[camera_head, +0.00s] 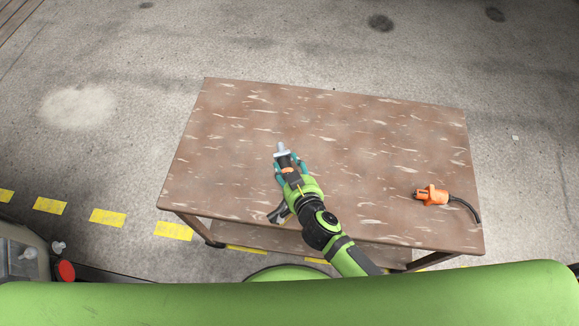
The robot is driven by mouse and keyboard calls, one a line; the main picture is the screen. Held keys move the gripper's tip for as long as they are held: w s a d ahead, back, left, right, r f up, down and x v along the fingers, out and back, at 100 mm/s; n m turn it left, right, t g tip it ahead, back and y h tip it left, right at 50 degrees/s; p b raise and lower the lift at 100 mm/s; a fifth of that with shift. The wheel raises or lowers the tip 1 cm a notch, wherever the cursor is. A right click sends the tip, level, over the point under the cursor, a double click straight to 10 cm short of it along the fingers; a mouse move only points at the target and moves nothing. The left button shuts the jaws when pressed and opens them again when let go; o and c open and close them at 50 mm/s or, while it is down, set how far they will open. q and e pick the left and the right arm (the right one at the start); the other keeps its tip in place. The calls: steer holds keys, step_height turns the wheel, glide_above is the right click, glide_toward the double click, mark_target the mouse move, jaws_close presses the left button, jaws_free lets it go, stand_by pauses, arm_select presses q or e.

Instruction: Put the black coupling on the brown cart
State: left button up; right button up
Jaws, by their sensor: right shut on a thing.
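The brown cart (230,130) stands in the middle of the view, with a flat, pale-flecked top. My right gripper (289,166) is over the front middle of the top, its teal fingers shut on the black coupling (284,160). The coupling is a small dark piece with a light grey end pointing away from me. The fingers hide part of it. I cannot tell whether it touches the top or is held just above it. My left gripper is not in view.
An orange tool (432,196) with a black cable lies near the cart's right edge. The rest of the top is clear. Grey concrete floor with yellow dashes (108,217) surrounds the cart. A red round part (65,270) shows at lower left.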

steer(key=shift+f+b, duration=0.3)
steer(key=shift+f, duration=0.25)
steer(key=o, duration=1.3)
steer(key=shift+f, duration=0.1)
steer(key=shift+s, duration=0.1)
steer(key=v, duration=1.2)
